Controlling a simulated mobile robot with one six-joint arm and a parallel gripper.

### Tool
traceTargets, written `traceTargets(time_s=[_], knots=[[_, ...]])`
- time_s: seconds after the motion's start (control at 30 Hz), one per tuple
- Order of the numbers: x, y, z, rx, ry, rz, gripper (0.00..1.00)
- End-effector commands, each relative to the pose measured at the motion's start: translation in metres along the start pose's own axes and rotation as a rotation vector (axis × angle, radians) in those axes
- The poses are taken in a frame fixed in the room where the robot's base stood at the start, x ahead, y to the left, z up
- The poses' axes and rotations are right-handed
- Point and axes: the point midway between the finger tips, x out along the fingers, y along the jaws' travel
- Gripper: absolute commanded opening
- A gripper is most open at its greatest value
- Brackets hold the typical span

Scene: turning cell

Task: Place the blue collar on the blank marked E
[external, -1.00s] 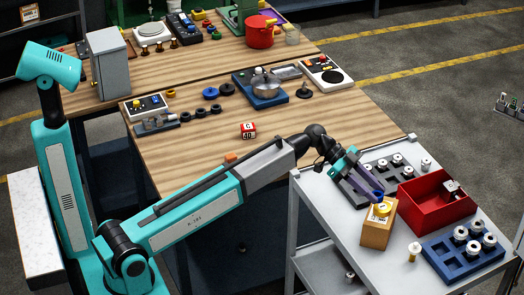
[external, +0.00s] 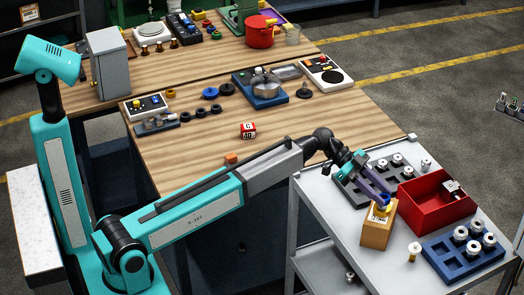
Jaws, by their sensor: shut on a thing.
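My gripper (external: 379,195), with purple fingers, is at the top of the tan box (external: 376,236) on the grey cart. It is shut on a small blue piece (external: 384,205), which looks like the blue collar and is partly hidden by the fingers. Whether the piece touches the box I cannot tell. Several metal blanks stand in the blue tray (external: 447,268) at the right and several in the dark grey tray (external: 349,194) behind the gripper. Their letters are too small to read, so I cannot tell which is E.
A red bin (external: 418,214) stands right of the box. Blue and dark rings (external: 211,93) lie on the wooden bench. The cart's front left is clear.

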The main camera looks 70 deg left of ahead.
Motion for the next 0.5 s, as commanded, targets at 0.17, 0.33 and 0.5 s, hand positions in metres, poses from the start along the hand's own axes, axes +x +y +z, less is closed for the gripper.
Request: traceTargets(time_s=[0.17, 0.33, 0.5], knots=[[0.006, 0.000, 0.011, -0.001, 0.001, -0.001, 0.05], [0.009, 0.000, 0.015, -0.001, 0.001, -0.001, 0.05], [0.009, 0.000, 0.015, 0.000, 0.001, -0.001, 0.05]])
